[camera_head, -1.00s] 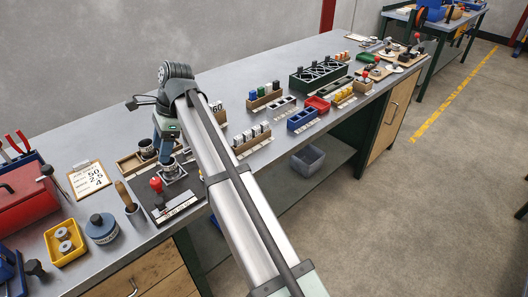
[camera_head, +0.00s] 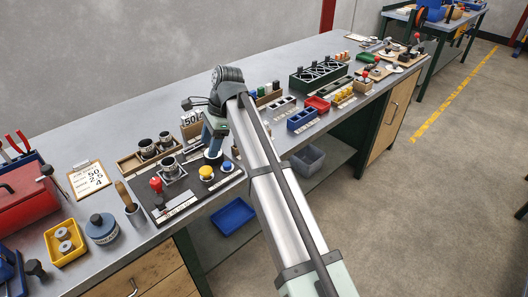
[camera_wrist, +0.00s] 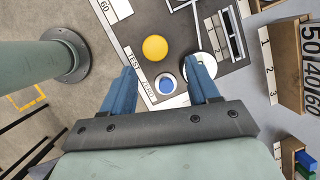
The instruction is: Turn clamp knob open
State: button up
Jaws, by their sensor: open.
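A dark test board (camera_head: 190,196) lies near the bench's front edge. It carries a red ball knob (camera_head: 156,184) at its left, a metal round fixture (camera_head: 172,170), a yellow round button (camera_head: 206,173) and a blue button (camera_head: 227,166). I cannot tell which part is the clamp knob. My gripper (camera_head: 213,153) points down over the board's right back part. In the wrist view, my open, empty gripper (camera_wrist: 162,82) has the blue button (camera_wrist: 167,85) between its fingers in the picture. The yellow button (camera_wrist: 155,48) is just beyond. A pale round part (camera_wrist: 190,68) is partly hidden by the right finger.
A wooden tray with metal cylinders (camera_head: 147,153) stands behind the board. A brush in a cup (camera_head: 130,205) and a blue-grey round container (camera_head: 101,228) are to the left. Bare bench lies along the back.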

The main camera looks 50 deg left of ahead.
jog(key=w+d+f, duration=0.3)
jog(key=w, duration=0.4)
jog(key=w+d+f+t, duration=0.1)
jog(key=w+d+f, duration=0.3)
jog(key=w, duration=0.3)
jog(key=shift+w+d+f+m, duration=0.2)
jog(key=shift+d+m, duration=0.1)
jog(key=shift+m, duration=0.1)
jog(key=shift+s, duration=0.1)
jog(key=shift+n, duration=0.9)
jog(key=s+a, duration=0.1)
jog(key=s, duration=0.2)
jog(key=s+a+r, duration=0.1)
jog(key=s+a, duration=0.1)
jog(key=s, duration=0.1)
jog(key=s+a+r, duration=0.1)
jog(key=s+a, duration=0.1)
jog(key=s, duration=0.2)
jog(key=s+a+r+n, duration=0.1)
jog(key=s+a+r, duration=0.2)
jog(key=s, duration=0.4)
jog(key=s+a+r+n, duration=0.1)
jog(key=s+a+r, duration=0.15)
jog(key=s, duration=0.45)
notch_tip(320, 180, up, 7)
jog(key=n+t+h, duration=0.2)
jog(key=n, duration=0.7)
send_over(156, 180)
notch_tip(156, 180, down, 14)
jog(key=shift+a+r, duration=0.1)
